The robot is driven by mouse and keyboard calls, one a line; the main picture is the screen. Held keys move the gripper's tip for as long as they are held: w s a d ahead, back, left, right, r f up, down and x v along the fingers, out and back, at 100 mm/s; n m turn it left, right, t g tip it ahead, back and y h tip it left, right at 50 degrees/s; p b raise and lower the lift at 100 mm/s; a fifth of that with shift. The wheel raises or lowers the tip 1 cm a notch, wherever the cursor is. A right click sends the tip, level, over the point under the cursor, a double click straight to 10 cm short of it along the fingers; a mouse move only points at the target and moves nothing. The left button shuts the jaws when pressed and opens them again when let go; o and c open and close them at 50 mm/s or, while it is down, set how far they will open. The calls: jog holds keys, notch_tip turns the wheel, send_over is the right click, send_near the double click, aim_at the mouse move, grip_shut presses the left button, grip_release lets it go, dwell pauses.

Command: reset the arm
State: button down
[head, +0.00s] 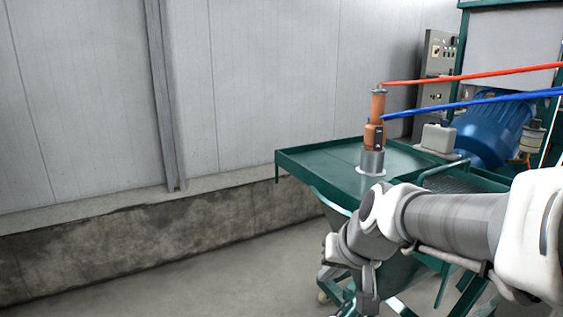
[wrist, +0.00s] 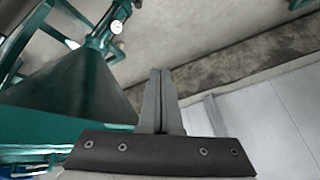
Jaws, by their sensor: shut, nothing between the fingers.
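My arm reaches in from the right in the head view, and its end bends downward. My gripper (head: 368,300) hangs low in front of the green machine (head: 310,165), pointing at the floor. In the wrist view my gripper (wrist: 160,75) shows its two grey fingers pressed together, with nothing between them. The fingers appear clear of the machine, whose green hopper side (wrist: 75,95) fills the left of the wrist view.
An orange-brown spray unit (head: 374,135) stands on the green tray, with a red hose (head: 470,75) and a blue hose (head: 460,103) running right. A blue motor (head: 492,132) and control box (head: 440,50) stand behind. The floor (head: 215,275) at left is free, up to the wall.

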jog(key=s+d+r+h, duration=0.1)
jog(key=s+d, duration=0.2)
jog(key=s, duration=0.5)
jog(key=s+d+r+h, duration=0.1)
jog(key=s+d, duration=0.1)
jog(key=s, duration=0.5)
notch_tip(320, 180, up, 18)
jog(key=p, duration=1.7)
jog(key=shift+s+d+f+n+p, duration=0.15)
jog(key=shift+s+d+n+p, duration=0.15)
jog(key=shift+n+p, duration=0.1)
